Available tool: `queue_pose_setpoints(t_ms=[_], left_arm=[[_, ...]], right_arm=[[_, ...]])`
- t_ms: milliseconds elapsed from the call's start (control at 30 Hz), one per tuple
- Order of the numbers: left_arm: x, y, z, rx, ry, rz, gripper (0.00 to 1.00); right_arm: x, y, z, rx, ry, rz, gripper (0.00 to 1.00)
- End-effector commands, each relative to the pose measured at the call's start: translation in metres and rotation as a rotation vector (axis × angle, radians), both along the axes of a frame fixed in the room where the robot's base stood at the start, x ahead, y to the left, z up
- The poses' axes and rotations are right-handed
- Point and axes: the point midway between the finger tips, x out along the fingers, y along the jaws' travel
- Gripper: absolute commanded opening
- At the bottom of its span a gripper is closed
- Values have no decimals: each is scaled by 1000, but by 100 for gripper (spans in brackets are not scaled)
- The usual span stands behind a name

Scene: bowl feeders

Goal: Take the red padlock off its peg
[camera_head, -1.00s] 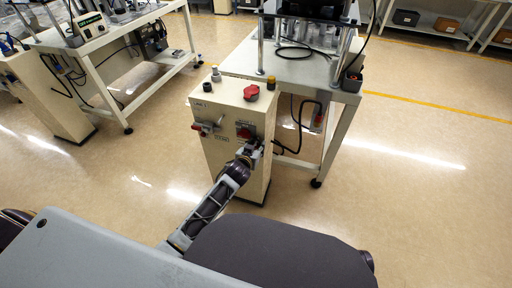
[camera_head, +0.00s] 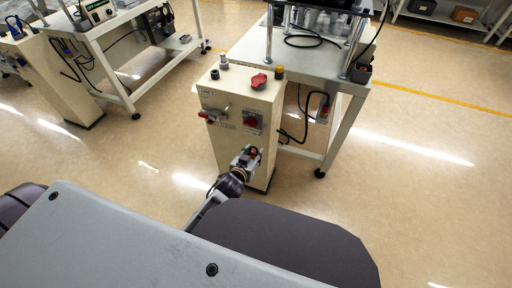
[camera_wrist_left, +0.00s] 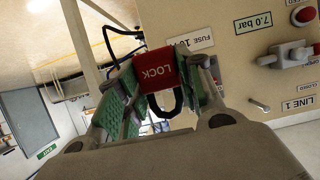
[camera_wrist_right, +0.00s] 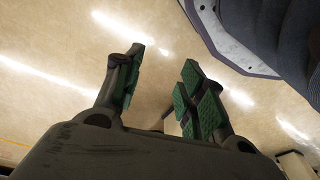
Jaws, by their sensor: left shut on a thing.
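The red padlock (camera_wrist_left: 158,68), marked LOCK, sits between the green-padded fingers of my left gripper (camera_wrist_left: 155,90), which is shut on it. Its dark shackle (camera_wrist_left: 165,104) shows below the red body in the left wrist view. A short metal peg (camera_wrist_left: 259,105) sticks out of the cream panel to the right, bare and apart from the padlock. In the head view my left gripper (camera_head: 246,158) is in front of the cabinet's lower front, with a bit of red at its tip. My right gripper (camera_wrist_right: 158,85) is open and empty over the floor.
The cream cabinet (camera_head: 232,150) carries a red rotary switch (camera_head: 250,121), a lever valve (camera_head: 211,116) and a red top knob (camera_head: 259,80). A bench (camera_head: 345,120) stands against its right side. Open floor (camera_head: 420,190) lies to the right, with another bench (camera_head: 130,50) at left.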

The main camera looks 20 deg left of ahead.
Motion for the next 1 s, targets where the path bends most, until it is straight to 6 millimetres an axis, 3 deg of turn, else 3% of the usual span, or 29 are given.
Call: queue_pose_setpoints(t_ms=[500,1000], left_arm=[[-57,2,1,1,0,0,12],[-76,3,1,1,-2,0,12]], right_arm=[[6,-6,-16,-9,-18,-3,40],[1,-8,-25,-11,-15,-4,40]])
